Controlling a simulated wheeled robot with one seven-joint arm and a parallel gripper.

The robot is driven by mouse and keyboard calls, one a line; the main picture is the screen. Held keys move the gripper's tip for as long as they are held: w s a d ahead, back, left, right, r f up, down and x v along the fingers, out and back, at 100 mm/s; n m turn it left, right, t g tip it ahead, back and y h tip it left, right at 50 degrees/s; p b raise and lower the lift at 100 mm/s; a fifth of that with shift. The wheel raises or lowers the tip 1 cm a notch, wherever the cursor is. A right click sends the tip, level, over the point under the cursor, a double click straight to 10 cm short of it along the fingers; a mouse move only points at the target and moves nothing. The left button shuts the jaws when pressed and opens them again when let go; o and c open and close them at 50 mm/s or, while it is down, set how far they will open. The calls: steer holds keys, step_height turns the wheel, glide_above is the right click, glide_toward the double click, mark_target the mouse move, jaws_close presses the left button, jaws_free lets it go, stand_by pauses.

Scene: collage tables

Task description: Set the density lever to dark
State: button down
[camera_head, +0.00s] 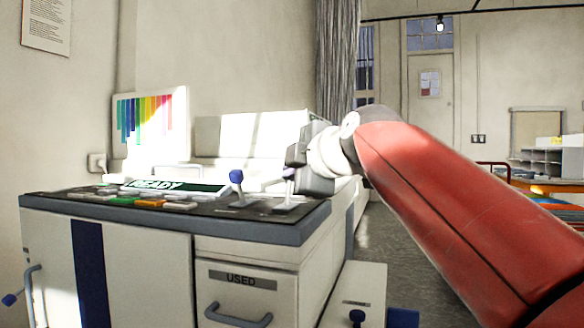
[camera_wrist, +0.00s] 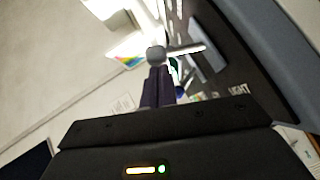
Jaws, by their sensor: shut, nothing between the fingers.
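The console (camera_head: 285,228) has a lever with a blue knob (camera_head: 237,177) standing upright on its top. A second lever (camera_head: 290,190) stands to its right, its upper end close to my gripper (camera_head: 290,163). In the wrist view, my gripper's dark fingers (camera_wrist: 158,84) are shut and empty. Their tips are at a round grey knob (camera_wrist: 156,54) with a pale bar (camera_wrist: 188,49) running right from it; I cannot tell whether they touch. A label ending in "LIGHT" (camera_wrist: 239,90) is on the dark panel. No "dark" label is readable.
A "READY" display (camera_head: 170,186) and several coloured keys (camera_head: 150,203) lie left of the levers. A drawer marked "USED" (camera_head: 240,279) is in the console's front. A colour chart (camera_head: 150,125) stands behind. Open floor (camera_head: 385,230) lies right of the console.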

steer(key=shift+w+d+r+g+p, duration=0.3)
steer(key=shift+w+g+p, duration=0.15)
steer(key=shift+p, duration=0.5)
steer(key=shift+w+f+m, duration=0.15)
steer(key=shift+w+m, duration=0.05)
steer(key=shift+m, duration=0.1)
steer(key=shift+f, duration=0.25)
